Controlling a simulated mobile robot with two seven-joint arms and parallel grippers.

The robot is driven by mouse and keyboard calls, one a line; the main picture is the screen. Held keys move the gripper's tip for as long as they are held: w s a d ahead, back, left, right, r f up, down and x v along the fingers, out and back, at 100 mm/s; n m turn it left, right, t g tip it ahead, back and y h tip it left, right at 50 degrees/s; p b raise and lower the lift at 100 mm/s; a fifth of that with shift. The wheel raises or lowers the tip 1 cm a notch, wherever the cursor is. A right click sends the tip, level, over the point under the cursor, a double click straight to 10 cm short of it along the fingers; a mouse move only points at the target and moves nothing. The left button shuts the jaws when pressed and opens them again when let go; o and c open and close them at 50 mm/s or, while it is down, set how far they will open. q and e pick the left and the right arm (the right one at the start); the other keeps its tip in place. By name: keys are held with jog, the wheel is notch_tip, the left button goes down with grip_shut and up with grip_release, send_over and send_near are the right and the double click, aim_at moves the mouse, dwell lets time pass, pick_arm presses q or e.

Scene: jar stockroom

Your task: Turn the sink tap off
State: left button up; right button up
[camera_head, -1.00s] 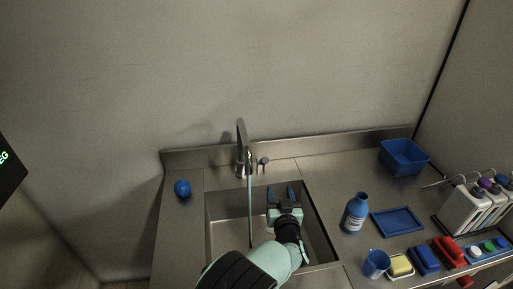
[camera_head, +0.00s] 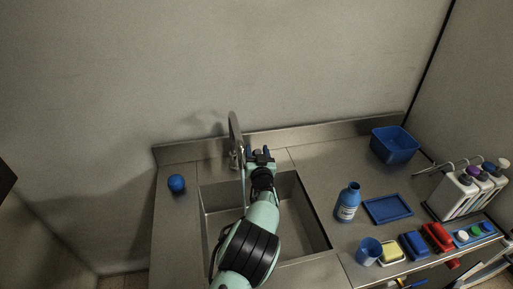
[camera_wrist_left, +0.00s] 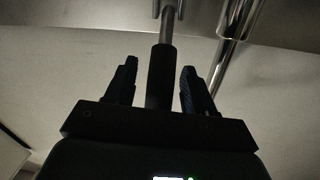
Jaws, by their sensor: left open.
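The chrome sink tap (camera_head: 235,138) stands at the back edge of the steel sink (camera_head: 300,222). A thin stream (camera_head: 243,190) hangs below its spout into the basin. My left gripper (camera_head: 260,151) is open just right of the tap, at the lever, which it mostly hides in the head view. In the left wrist view, the tap's lever (camera_wrist_left: 167,22) shows beyond and between the two open fingers (camera_wrist_left: 160,72), and contact cannot be told. The chrome spout (camera_wrist_left: 236,18) shows at the right there. My right gripper is not in view.
A blue ball-like object (camera_head: 176,183) sits left of the sink. Right of it are a blue bottle (camera_head: 347,203), a flat blue tray (camera_head: 388,209), a blue bin (camera_head: 396,145), a cup (camera_head: 368,251) and sponges. The wall is close behind the tap.

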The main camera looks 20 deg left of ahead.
pick_arm(q)
jog(key=shift+w+a, duration=0.4)
jog(key=shift+w, duration=0.2)
grip_shut()
